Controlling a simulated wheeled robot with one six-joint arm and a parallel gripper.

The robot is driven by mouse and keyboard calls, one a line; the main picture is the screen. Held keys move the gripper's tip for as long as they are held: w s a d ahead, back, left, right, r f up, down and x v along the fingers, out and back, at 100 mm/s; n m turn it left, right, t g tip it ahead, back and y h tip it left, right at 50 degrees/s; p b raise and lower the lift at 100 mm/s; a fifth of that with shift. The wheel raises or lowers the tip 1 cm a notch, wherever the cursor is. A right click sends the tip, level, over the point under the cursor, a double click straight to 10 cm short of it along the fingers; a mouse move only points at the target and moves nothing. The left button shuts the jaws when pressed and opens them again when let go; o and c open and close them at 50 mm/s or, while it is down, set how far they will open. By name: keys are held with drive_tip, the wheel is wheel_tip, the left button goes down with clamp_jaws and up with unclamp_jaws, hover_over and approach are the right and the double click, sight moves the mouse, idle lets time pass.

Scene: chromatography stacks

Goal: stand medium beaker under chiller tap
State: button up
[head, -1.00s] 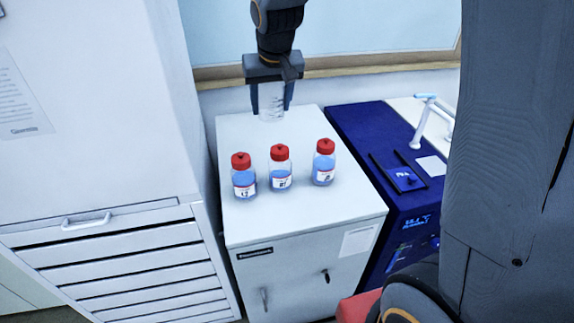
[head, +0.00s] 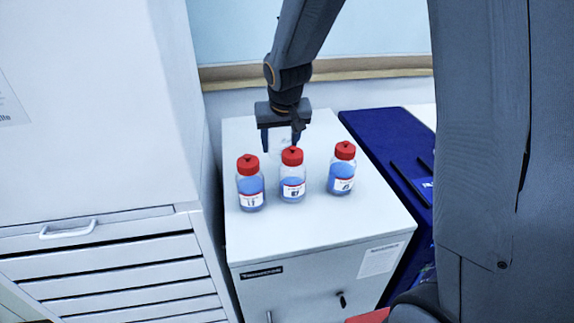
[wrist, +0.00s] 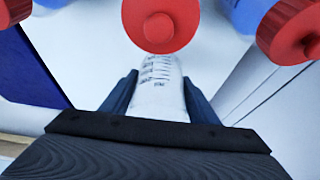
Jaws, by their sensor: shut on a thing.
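My gripper (head: 284,140) is shut on a clear graduated beaker and holds it over the back of the white cabinet top, behind the middle bottle. The beaker (wrist: 160,92) shows between my fingers in the wrist view, with dark scale marks on its side. In the head view it is mostly hidden by the fingers and the middle bottle. The dark blue chiller (head: 378,130) stands to the right of the cabinet. Its tap is not visible now; my own grey body covers that side.
Three red-capped bottles of blue liquid, left (head: 250,185), middle (head: 292,178) and right (head: 342,170), stand in a row on the white cabinet (head: 310,230). In the wrist view the middle cap (wrist: 160,25) is very close to the beaker. A drawer unit (head: 110,240) stands left.

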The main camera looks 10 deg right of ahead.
sight(280, 160)
drive_tip(key=shift+f, duration=3.1)
drive_tip(key=shift+f, duration=0.1)
drive_tip(key=o, duration=1.1)
